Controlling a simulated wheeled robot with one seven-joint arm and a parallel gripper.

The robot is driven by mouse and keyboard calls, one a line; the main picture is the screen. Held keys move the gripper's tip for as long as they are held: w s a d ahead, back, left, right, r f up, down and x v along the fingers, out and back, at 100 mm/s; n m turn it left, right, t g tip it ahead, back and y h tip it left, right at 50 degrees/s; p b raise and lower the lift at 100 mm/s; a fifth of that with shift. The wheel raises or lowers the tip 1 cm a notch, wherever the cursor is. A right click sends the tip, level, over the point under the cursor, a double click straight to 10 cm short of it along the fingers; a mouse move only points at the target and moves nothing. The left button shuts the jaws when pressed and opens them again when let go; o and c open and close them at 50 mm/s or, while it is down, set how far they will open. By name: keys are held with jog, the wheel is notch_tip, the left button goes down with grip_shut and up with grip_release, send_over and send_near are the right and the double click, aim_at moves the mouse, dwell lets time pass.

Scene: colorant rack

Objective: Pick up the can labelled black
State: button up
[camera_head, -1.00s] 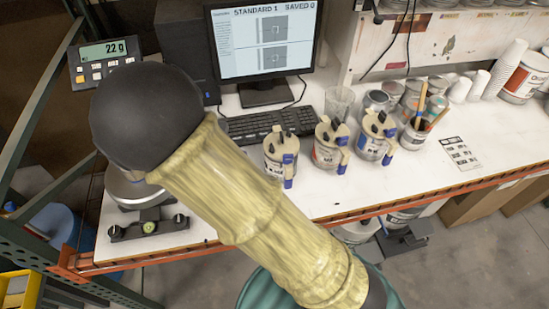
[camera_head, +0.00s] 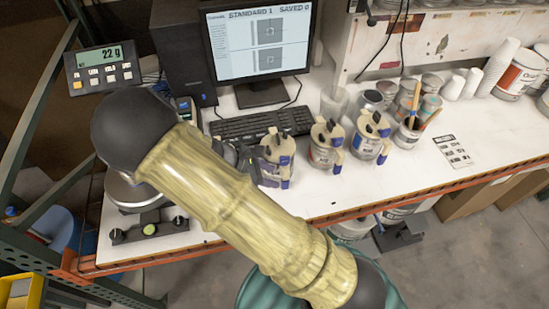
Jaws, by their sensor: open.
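Three cans with beige lids, dark knobs and blue handles stand in a row on the white bench: a left can (camera_head: 275,160), a middle can (camera_head: 325,146) and a right can (camera_head: 370,138). Their labels are too small to read, so I cannot tell which one says black. My gripper (camera_head: 236,154) shows only in part as dark pieces beyond my tan-sleeved arm, close to the left side of the left can. It is open, with nothing seen in it. My arm hides the rest of it, and I cannot tell whether it touches the can.
A keyboard (camera_head: 262,124) and monitor (camera_head: 260,45) stand behind the cans. A scale with its display (camera_head: 103,68) is at the left. A cup of brushes (camera_head: 408,130), small pots and white cups crowd the back right. The front right bench is clear apart from a printed card (camera_head: 455,152).

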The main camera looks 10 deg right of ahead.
jog(key=shift+w+p+x, duration=0.1)
jog(key=shift+p+x, duration=0.45)
jog(key=shift+x, duration=0.8)
jog(key=shift+w+p+x, duration=0.15)
jog(key=shift+p+x, duration=0.4)
jog(key=shift+x, duration=0.75)
jog(key=shift+a+f, duration=0.2)
grip_shut()
jog(key=shift+r, duration=0.1)
